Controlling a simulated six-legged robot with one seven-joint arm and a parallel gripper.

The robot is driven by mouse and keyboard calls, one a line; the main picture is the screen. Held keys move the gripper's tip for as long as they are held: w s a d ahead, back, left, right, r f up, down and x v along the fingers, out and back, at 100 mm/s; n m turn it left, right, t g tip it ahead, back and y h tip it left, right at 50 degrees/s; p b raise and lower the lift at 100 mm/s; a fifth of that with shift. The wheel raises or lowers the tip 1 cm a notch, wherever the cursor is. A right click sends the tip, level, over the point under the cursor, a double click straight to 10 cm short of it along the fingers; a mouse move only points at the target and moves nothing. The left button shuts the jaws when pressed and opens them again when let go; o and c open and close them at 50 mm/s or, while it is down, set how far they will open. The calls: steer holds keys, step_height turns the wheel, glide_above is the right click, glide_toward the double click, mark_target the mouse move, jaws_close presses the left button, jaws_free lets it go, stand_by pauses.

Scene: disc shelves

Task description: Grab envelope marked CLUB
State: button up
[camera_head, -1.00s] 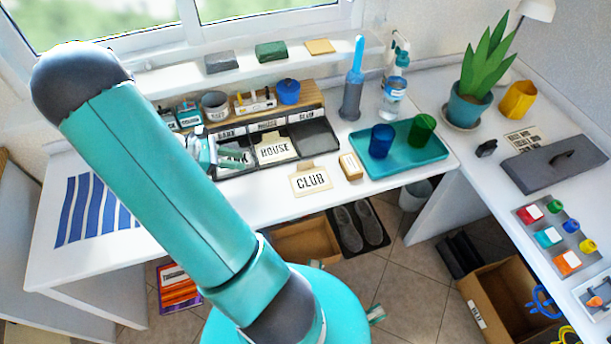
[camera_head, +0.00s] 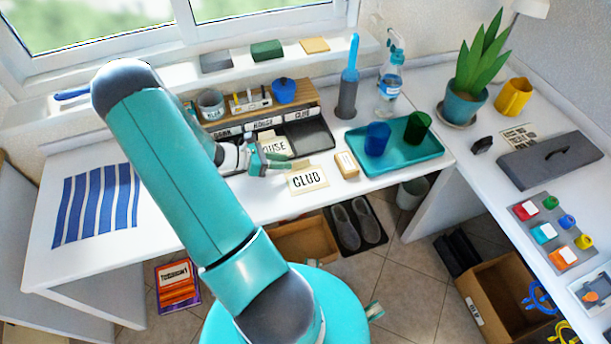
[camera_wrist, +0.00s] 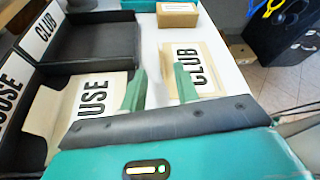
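The envelope marked CLUB (camera_head: 307,180) is a flat cream piece lying on the white desk, in front of the black sorting tray. It also shows in the wrist view (camera_wrist: 183,62), just beyond the right fingertip. My gripper (camera_head: 268,162) is open and empty, just left of the CLUB envelope. In the wrist view its two green fingers (camera_wrist: 160,82) stand apart, with white desk between them. The HOUSE envelope (camera_head: 275,147) lies in the tray's middle compartment, partly hidden by my gripper. In the wrist view only its letters USE (camera_wrist: 98,95) show.
The black tray (camera_head: 318,150) has an empty right compartment labelled CLUB. A small tan box (camera_head: 346,165) sits right of the CLUB envelope. A teal tray (camera_head: 424,158) with a blue cup (camera_head: 377,139) and a green cup (camera_head: 418,127) stands farther right.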

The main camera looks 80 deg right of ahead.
mark_target(296, 162)
steer(key=x, duration=0.4)
steer(key=shift+s+f, duration=0.1)
steer(key=shift+s, duration=0.1)
jaws_close()
